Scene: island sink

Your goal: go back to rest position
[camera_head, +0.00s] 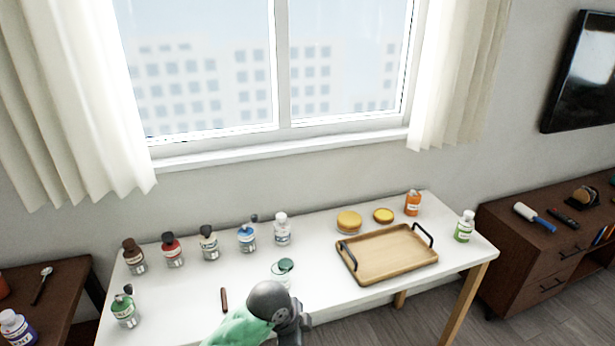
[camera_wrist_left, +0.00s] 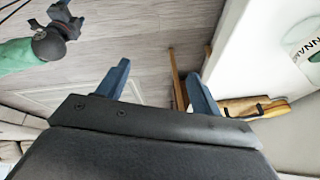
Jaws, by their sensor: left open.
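My left arm comes in at the bottom of the head view, with a green sleeve and a grey joint.
The white table (camera_head: 190,290) holds several dark-capped bottles (camera_head: 209,243), a brown stick (camera_head: 224,299) and a wooden tray (camera_head: 385,255). Yellow-topped round containers (camera_head: 349,220) stand behind the tray. Brown cabinets (camera_head: 545,265) stand at the right. The floor (camera_wrist_left: 120,25) beside the table is clear.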

